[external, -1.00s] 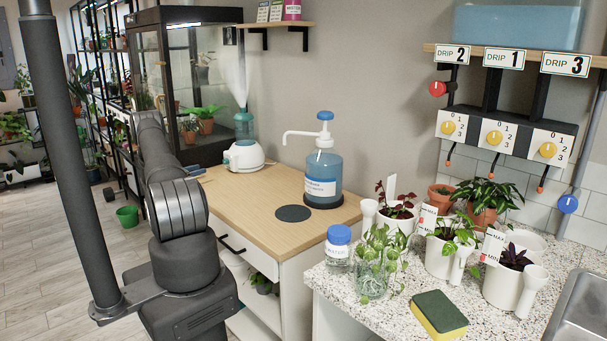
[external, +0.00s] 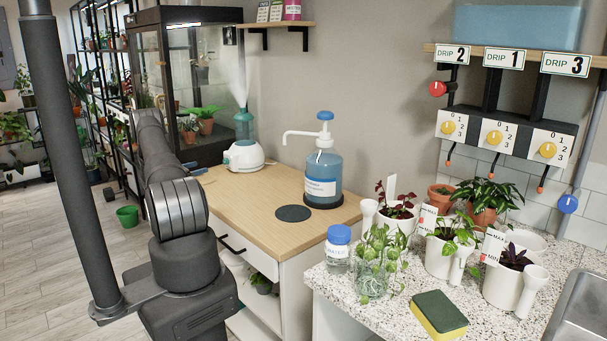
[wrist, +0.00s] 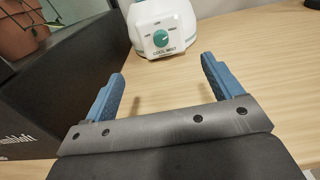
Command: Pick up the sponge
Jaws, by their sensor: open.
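The sponge (external: 440,314), dark green on top and yellow below, lies flat on the speckled counter (external: 385,320) at the lower right of the external view. It does not show in the wrist view. My gripper (wrist: 160,85) is open and empty in the wrist view, its two blue fingers apart over the wooden cabinet top. It faces the white humidifier (wrist: 162,25) and is far from the sponge.
A glass jar of cuttings (external: 377,270), a blue-capped jar (external: 338,247) and several potted plants stand behind the sponge. The sink (external: 588,310) is to its right. A pump bottle (external: 323,175) stands on the wooden top (external: 250,205). The glass cabinet (external: 190,80) is beside the humidifier.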

